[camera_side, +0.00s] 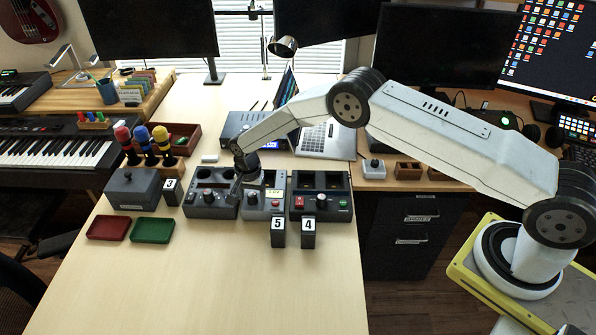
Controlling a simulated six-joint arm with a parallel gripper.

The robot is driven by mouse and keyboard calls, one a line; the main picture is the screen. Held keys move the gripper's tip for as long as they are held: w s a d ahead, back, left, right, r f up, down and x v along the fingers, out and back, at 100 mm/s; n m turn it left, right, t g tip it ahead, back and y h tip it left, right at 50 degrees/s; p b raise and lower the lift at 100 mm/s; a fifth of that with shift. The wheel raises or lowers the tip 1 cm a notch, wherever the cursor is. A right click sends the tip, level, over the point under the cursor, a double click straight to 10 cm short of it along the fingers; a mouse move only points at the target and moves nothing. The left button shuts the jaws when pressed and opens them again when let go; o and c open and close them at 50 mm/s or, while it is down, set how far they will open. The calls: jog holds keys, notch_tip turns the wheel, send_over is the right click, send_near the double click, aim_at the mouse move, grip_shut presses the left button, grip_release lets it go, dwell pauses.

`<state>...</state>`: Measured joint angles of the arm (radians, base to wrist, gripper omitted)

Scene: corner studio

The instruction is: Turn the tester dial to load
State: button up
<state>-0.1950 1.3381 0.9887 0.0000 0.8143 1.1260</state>
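The tester is most likely the grey unit (265,208) in the middle of the row, with a small yellow lit display (274,193) and a red button (276,203). A dark knob (252,198) at its left side may be the dial; its setting is too small to read. My gripper (235,196) points down at the left edge of this unit, over the gap beside the dark unit to the left. Its fingers are small and dark against the units. I cannot tell whether they touch the knob or whether they are open.
A dark unit with two round wells (211,203) stands left of the tester, and another with red and green buttons (320,205) stands right. Number blocks 5 (278,232) and 4 (308,232) stand in front. Red (108,228) and green (153,230) trays lie front left. The front table is clear.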

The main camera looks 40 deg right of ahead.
aim_at(253, 194)
dwell(0.3)
jog(key=shift+r, duration=3.9)
jog(key=shift+s+d+r, duration=0.1)
jog(key=shift+d+r, duration=0.05)
jog(key=shift+r, duration=0.15)
jog(key=s+d+r+n+t, duration=0.1)
jog(key=s+d+r+n, duration=0.5)
jog(key=s+r, duration=0.5)
jog(key=s+d+r+n, duration=0.1)
jog(key=s+d+n, duration=0.1)
jog(key=s, duration=0.7)
jog(key=s+d+r+n+t, duration=0.1)
jog(key=s+d+n, duration=0.1)
jog(key=s, duration=0.7)
jog(key=shift+d+r+n+t, duration=0.25)
jog(key=shift+d+n+t, duration=0.05)
jog(key=shift+d, duration=0.2)
